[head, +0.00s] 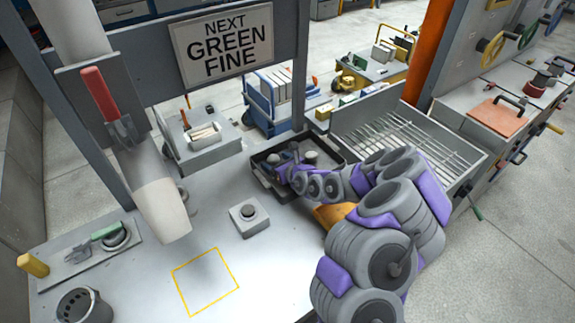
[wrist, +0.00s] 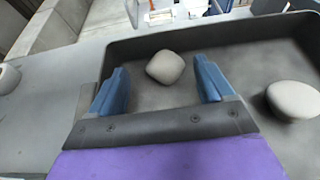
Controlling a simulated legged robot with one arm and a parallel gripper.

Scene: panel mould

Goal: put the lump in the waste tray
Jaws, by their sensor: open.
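A dark shallow tray (head: 262,181) stands at the far edge of the bench, and it also fills much of the wrist view (wrist: 238,65). A rounded pale grey lump (wrist: 165,67) lies in it between and slightly beyond my fingertips. A second pale grey rounded lump (wrist: 293,100) lies in the tray to the right, outside the fingers; it looks like the one in the head view (head: 311,157). My gripper (wrist: 160,70) is open, its two blue fingers apart with nothing gripped. In the head view my arm partly hides the tray. No label marks a waste tray.
A sign (head: 222,42) reads "NEXT GREEN FINE". A pale spout (head: 162,208) hangs above the bench, near a yellow outlined square (head: 206,281). A knobbed block (head: 249,217) stands left of my arm. A slatted metal bin (head: 405,140) is behind it. The bench middle is mostly clear.

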